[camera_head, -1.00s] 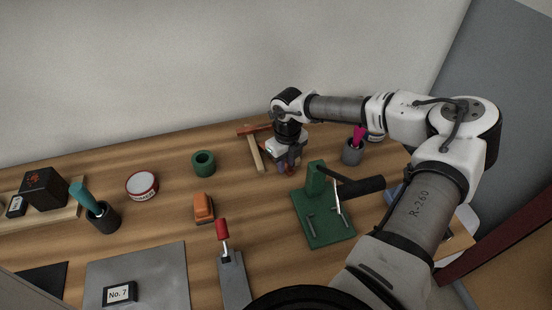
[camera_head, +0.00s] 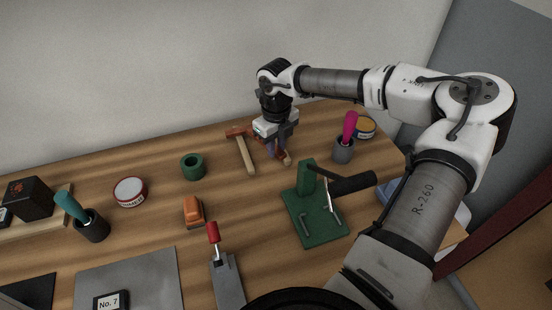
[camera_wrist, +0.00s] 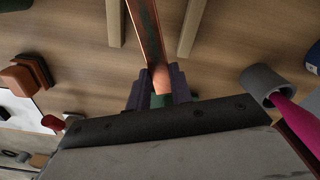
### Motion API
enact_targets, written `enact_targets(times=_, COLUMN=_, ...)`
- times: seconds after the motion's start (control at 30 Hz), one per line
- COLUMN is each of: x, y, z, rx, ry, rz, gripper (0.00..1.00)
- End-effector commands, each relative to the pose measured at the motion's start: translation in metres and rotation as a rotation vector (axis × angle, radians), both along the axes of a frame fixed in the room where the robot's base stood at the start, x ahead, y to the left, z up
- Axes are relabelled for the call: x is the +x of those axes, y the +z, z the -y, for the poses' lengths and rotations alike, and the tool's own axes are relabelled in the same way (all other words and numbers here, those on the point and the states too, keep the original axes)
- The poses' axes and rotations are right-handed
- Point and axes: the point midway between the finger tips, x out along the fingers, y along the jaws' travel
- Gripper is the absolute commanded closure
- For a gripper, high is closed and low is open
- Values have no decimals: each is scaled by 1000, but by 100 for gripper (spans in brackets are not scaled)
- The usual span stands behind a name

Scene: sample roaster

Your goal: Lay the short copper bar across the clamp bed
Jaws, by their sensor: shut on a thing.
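A copper bar (camera_wrist: 146,35) sits between the fingers of my gripper (camera_wrist: 158,90) in the wrist view and extends away toward the top edge. The gripper is shut on its near end. The green clamp (camera_head: 316,219) stands in front and to the right of the gripper, with a flat base, an upright block and a black-handled lever (camera_head: 352,184). Its bed is partly hidden by the lever.
A green ring (camera_head: 193,167), orange block (camera_head: 193,212) and red-handled tool (camera_head: 226,280) lie left of the clamp.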

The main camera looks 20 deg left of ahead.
Motion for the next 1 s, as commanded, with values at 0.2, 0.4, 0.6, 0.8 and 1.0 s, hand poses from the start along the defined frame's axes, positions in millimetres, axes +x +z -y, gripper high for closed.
enact_targets(times=0.2, x=2, y=64, z=0, rx=1, ry=-2, rz=7, gripper=100)
enact_targets(times=0.4, x=1, y=106, z=0, rx=1, ry=-2, rz=4, gripper=100)
enact_targets(times=0.6, x=0, y=126, z=0, rx=0, ry=0, rz=1, gripper=100)
enact_targets(times=0.8, x=0, y=131, z=0, rx=2, ry=0, rz=1, gripper=100)
enact_targets(times=1.0, x=0, y=131, z=0, rx=2, ry=0, rz=1, gripper=100)
